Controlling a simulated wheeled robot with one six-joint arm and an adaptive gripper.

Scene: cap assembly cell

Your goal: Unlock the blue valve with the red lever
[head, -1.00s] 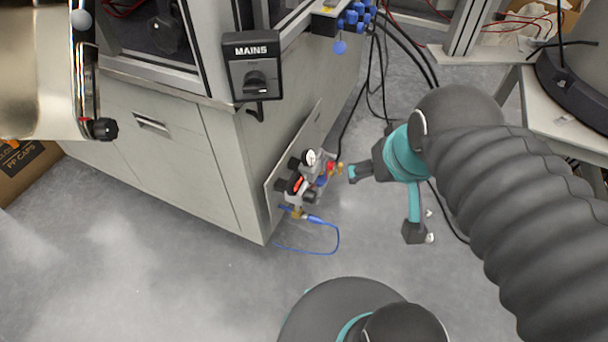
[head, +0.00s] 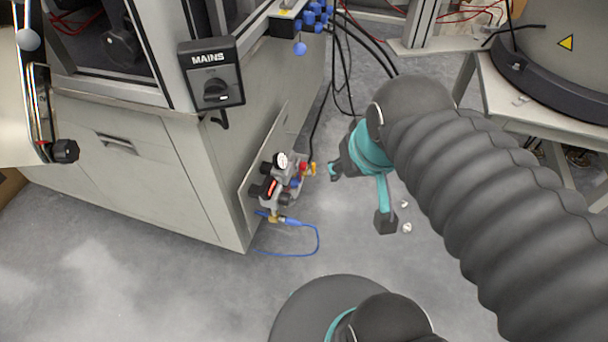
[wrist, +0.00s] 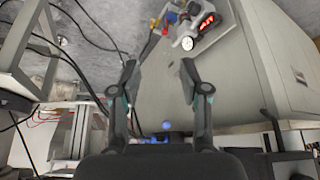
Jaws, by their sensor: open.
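The valve assembly (head: 276,186) is mounted on a plate low on the cabinet's side. It has a round gauge, a small red-lit display and brass fittings. The red lever (head: 303,166) is at its right end, near a small blue part that looks like the blue valve (head: 296,183). In the wrist view the red lever (wrist: 171,18) and the blue valve (wrist: 193,9) are at the top, beyond my fingertips. My gripper (wrist: 158,68) is open and empty. In the head view my gripper (head: 335,171) is just right of the assembly, apart from it. The exact lever position is too small to tell.
A blue hose (head: 316,240) loops from the assembly onto the floor. Black cables (head: 322,110) hang behind it. The MAINS switch (head: 211,75) is on the cabinet above. A white table (head: 500,95) stands at right.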

